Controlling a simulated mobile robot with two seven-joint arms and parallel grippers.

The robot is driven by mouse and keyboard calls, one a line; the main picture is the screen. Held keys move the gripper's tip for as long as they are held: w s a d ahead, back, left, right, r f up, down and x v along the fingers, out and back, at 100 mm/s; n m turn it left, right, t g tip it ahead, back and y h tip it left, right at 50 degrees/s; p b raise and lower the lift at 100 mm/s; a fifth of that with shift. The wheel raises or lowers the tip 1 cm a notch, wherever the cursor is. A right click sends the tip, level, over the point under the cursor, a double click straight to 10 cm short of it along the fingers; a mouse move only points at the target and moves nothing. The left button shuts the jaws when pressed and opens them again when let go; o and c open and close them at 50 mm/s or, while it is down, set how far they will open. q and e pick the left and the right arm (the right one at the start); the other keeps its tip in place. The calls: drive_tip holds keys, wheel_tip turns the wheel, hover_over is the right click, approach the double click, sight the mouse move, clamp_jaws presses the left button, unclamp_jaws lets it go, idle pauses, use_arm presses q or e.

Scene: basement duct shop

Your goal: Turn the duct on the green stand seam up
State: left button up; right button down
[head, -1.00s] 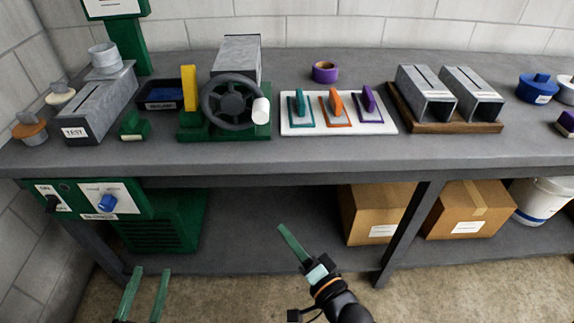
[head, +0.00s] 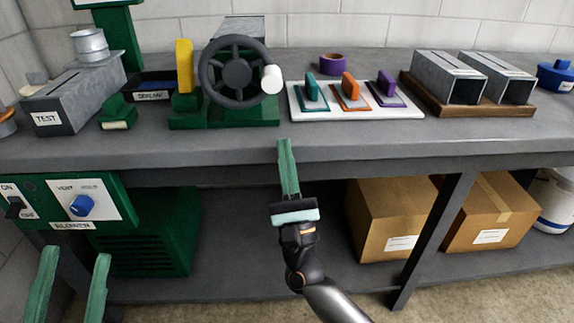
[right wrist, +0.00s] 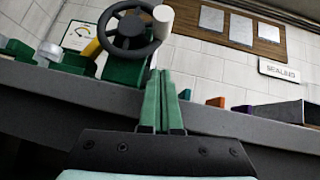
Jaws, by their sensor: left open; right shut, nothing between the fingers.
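The green stand (head: 226,112) is on the bench, left of centre, with a dark handwheel (head: 236,72) and a white knob (head: 272,79) at its front. A grey metal duct (head: 246,27) shows behind the wheel; the wheel hides most of it, and I cannot tell where its seam is. The handwheel also shows in the right wrist view (right wrist: 131,32). My right gripper (head: 285,143) is shut and empty, in front of the bench edge, below and right of the wheel. My left gripper (head: 75,252) is open and empty at the lower left, in front of the blower panel.
A white board (head: 355,107) with teal, orange and purple tools lies right of the stand. Two ducts sit on a wooden base (head: 468,98). A TEST box (head: 72,98) and a yellow block (head: 185,66) are left. The blower box (head: 150,232) and cartons (head: 392,222) are below.

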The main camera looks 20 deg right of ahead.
drive_tip(key=x, duration=0.6)
drive_tip(key=shift+s+r, duration=0.1)
drive_tip(key=shift+s, duration=0.1)
drive_tip(key=r, duration=0.1)
drive_tip(key=r+p, duration=0.1)
drive_tip(key=shift+a+r, duration=0.3)
drive_tip(key=shift+r, duration=0.3)
use_arm(q)
drive_tip(key=w+f+n+g+y, duration=0.1)
drive_tip(key=w+f+n+y, duration=0.2)
drive_tip(key=f, duration=0.4)
drive_tip(key=shift+w+a+n+y, duration=0.4)
drive_tip(key=shift+w+y, duration=0.1)
drive_tip(key=shift+y, duration=0.4)
